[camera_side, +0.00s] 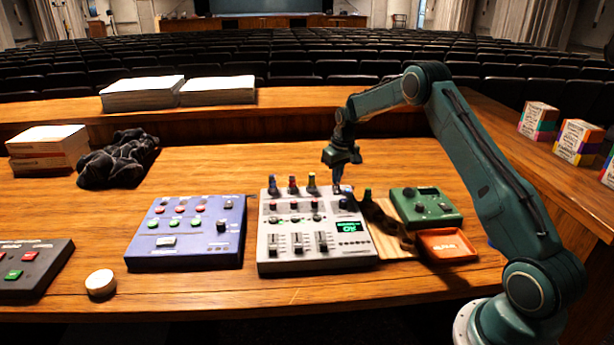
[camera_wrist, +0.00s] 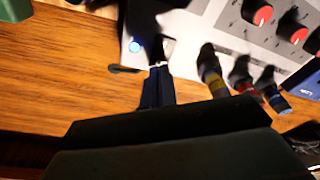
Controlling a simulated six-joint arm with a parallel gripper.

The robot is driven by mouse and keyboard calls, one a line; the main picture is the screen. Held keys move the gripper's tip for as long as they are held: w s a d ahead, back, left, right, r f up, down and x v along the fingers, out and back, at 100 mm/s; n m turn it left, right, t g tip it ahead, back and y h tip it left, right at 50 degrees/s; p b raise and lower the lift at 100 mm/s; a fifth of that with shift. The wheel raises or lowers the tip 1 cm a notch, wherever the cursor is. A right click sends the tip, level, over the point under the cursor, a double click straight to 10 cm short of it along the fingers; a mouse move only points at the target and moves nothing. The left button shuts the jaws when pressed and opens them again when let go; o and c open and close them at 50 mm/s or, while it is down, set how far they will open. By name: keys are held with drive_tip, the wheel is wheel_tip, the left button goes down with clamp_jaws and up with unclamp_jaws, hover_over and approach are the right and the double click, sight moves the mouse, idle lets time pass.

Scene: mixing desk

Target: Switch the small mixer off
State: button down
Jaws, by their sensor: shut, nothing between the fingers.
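The small mixer (camera_side: 290,262) is a light grey box with knobs, three faders and a lit green display (camera_side: 350,226). Several plugs stand along its back edge. My gripper (camera_side: 341,190) is over its back right corner, pointing down, with its fingers together and empty. In the wrist view the fingers (camera_wrist: 158,84) are beside the corner of the mixer (camera_wrist: 205,22). A round button glowing blue (camera_wrist: 135,46) is on that corner, just off the fingertips. Whether the fingertips touch the mixer cannot be told.
A blue button box (camera_side: 186,236) stands left of the mixer. A green box (camera_side: 425,206), an orange tray (camera_side: 447,246) and a dark cable-like bundle (camera_side: 385,220) lie to the right. A dark cloth (camera_side: 118,158) and books (camera_side: 47,150) are at the back left. The desk behind the mixer is clear.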

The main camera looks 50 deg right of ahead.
sight(336, 187)
drive_tip(key=shift+f, duration=0.7)
idle(0.6)
drive_tip(key=shift+r, duration=3.55)
drive_tip(key=shift+r, duration=0.1)
